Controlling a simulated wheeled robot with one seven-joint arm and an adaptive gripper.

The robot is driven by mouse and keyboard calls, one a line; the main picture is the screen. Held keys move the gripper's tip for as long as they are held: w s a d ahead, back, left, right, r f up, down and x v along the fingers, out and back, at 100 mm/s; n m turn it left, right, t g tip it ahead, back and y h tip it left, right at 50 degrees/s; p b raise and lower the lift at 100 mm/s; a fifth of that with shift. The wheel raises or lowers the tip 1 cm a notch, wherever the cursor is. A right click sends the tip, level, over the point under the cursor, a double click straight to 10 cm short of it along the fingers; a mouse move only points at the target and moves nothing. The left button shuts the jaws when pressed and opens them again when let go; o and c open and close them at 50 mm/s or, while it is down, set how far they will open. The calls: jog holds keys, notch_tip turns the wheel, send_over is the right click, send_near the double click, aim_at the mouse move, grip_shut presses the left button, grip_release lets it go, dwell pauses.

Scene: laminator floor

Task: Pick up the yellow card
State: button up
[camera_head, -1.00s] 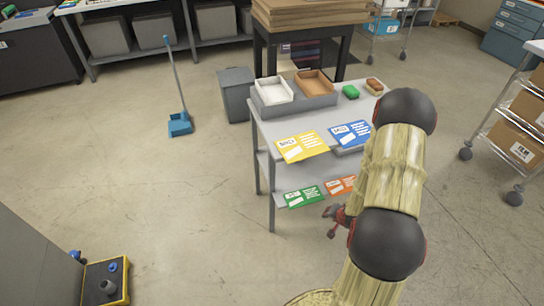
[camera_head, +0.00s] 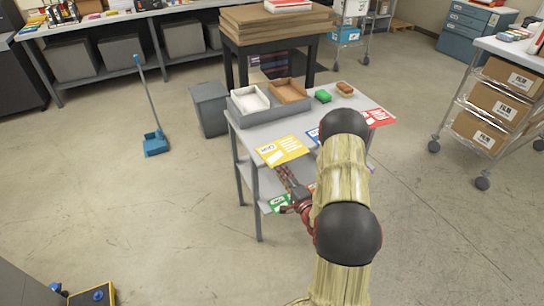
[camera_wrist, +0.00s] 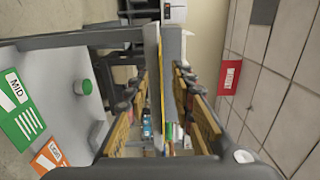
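The yellow card (camera_head: 282,151) lies on the cart's top shelf at its near left corner, partly past the front edge. In the wrist view, which is turned sideways, it shows edge-on as a thin yellow strip (camera_wrist: 168,82) between the fingers. My gripper (camera_head: 290,180) is just in front of the card, at about the top shelf's front edge. In the wrist view my gripper (camera_wrist: 162,125) is open, with one finger on each side of the strip. I cannot tell whether either finger touches the card.
A green card (camera_head: 279,203) lies on the lower shelf.

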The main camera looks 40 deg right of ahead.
aim_at(273, 154)
jog(key=shift+b+x, duration=0.9)
jog(key=shift+x, duration=1.75)
jog(key=c, duration=0.3)
grip_shut()
jog(key=shift+a, duration=0.1)
